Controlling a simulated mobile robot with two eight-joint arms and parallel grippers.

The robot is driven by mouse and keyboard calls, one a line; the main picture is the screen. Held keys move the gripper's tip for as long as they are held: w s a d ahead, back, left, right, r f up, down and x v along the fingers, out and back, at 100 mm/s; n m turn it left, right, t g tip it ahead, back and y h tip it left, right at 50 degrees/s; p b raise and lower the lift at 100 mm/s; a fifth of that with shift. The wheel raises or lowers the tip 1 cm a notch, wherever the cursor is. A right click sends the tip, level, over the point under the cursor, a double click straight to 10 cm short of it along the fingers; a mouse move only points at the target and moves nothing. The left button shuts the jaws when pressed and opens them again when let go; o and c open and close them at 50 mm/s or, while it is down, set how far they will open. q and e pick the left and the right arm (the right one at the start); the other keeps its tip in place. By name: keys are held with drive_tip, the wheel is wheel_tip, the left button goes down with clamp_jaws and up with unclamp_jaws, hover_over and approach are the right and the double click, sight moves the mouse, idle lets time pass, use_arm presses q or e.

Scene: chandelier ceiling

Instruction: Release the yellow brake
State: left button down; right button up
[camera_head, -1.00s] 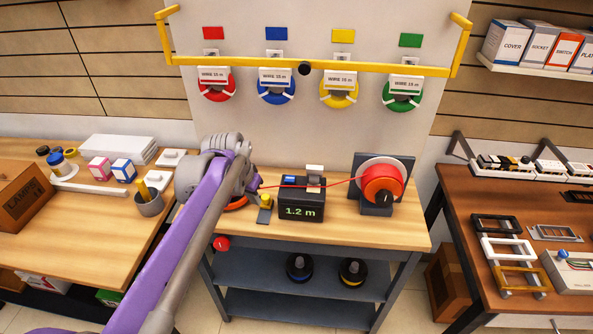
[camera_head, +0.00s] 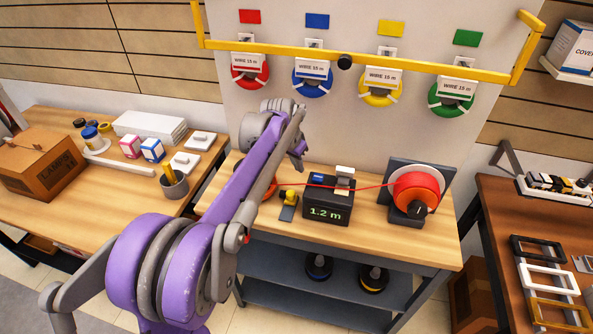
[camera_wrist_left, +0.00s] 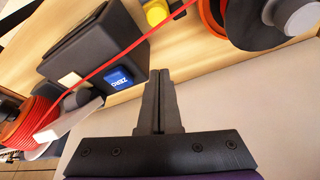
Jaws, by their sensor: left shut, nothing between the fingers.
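A long yellow bar (camera_head: 420,70) with a black knob (camera_head: 344,62) at its middle runs in front of the wire spools on the back panel: red (camera_head: 249,78), blue (camera_head: 313,84), yellow (camera_head: 380,92) and green (camera_head: 451,100). A small yellow piece (camera_head: 290,196) on a grey base stands on the bench; yellow also shows in the wrist view (camera_wrist_left: 155,12). I cannot tell which yellow part is the brake. My left gripper (camera_head: 301,154) is shut and empty above the bench, below the bar; its fingers show in the wrist view (camera_wrist_left: 160,75). My right gripper is not in view.
A black meter (camera_head: 328,203) reading 1.2 m sits on the bench. A red wire (camera_head: 375,187) runs over it to a red reel (camera_head: 415,190). A side table (camera_head: 80,215) with boxes is left; a brown table (camera_head: 500,215) with frames is right.

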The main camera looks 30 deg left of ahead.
sight(295, 202)
use_arm(q)
drive_tip(key=x, duration=0.7)
drive_tip(key=shift+w+f, duration=0.1)
drive_tip(key=shift+f, duration=0.15)
drive_tip(key=shift+s+f, duration=0.25)
drive_tip(key=shift+f, duration=0.05)
drive_tip(key=shift+s+a, duration=0.15)
drive_tip(key=shift+s, duration=0.7)
drive_tip(key=shift+s+a, duration=0.15)
drive_tip(key=shift+s, duration=0.7)
drive_tip(key=s, duration=0.2)
drive_tip(key=s+d, duration=0.1)
drive_tip(key=s, duration=0.1)
